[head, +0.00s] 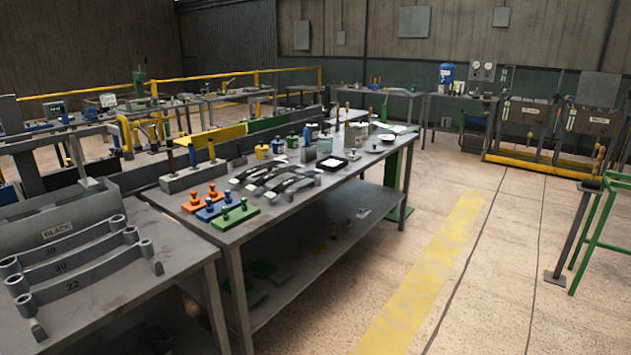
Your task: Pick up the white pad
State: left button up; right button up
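A small white pad (332,162) with a dark border lies flat on the long grey workbench (300,203), towards its right edge. It looks small from here. Flat white sheets (396,128) lie at the far end of the same bench. Neither of my grippers shows in the head view.
Curved dark leaf springs (277,180) and orange, blue and green peg blocks (228,213) lie nearer on the bench. Small pots (325,144) stand behind the pad. A nearer table (165,240) holds numbered grey springs.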

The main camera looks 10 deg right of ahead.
aim_at(354, 156)
jog(key=i+l+z, duration=0.35)
jog(key=i, duration=0.45)
jog(key=i+z, duration=0.35)
jog(key=i, duration=0.45)
jog(key=i+u, duration=0.2)
jog(key=i, duration=0.35)
jog(key=i+l+u, duration=0.15)
jog(key=i, duration=0.4)
jog(key=i+l+u, duration=0.2)
jog(key=i, duration=0.35)
jog(key=l, duration=0.1)
